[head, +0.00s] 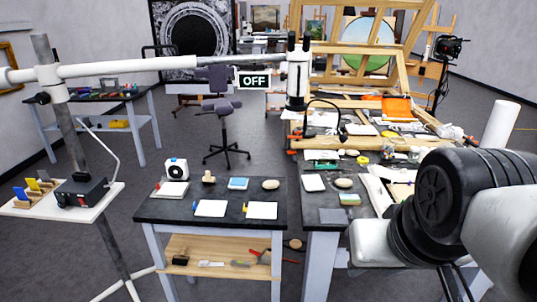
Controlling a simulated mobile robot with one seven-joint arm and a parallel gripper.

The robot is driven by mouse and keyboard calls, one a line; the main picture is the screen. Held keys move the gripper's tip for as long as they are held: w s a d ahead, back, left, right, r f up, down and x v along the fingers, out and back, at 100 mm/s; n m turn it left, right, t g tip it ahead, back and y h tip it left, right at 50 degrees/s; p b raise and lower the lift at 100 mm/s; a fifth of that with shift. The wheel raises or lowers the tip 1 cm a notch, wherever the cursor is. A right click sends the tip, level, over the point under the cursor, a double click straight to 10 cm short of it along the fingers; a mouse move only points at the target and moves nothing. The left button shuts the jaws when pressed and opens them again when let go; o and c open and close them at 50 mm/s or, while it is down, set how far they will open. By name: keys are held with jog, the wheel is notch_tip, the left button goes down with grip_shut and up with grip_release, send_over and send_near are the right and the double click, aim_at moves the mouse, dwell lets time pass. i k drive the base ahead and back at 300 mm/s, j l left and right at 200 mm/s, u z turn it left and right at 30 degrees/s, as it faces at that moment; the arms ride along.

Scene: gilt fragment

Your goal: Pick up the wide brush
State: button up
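I cannot make out the wide brush for certain. A small tan object with a knob-like top (208,177) stands on the dark-topped table (180,206), near its back edge, and may be a brush; it is too small to tell. My arm's dark and white links fill the right side of the head view. My gripper is not visible, and the links hide part of the right-hand table.
A cluttered table with wooden frames (400,74) stands behind right. White pads (262,210) and a round-faced white device (176,168) lie on the dark tabletop. Open floor surrounds the chair (226,130).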

aim_at(208, 180)
jog(key=i+j, duration=0.3)
jog(key=j, duration=0.2)
jog(key=i+j, duration=0.35)
jog(key=j, duration=0.15)
jog(key=i+j, duration=0.3)
jog(key=j, duration=0.2)
jog(key=i+j, duration=0.35)
jog(key=j, duration=0.15)
jog(key=i+j, duration=0.3)
jog(key=j, duration=0.2)
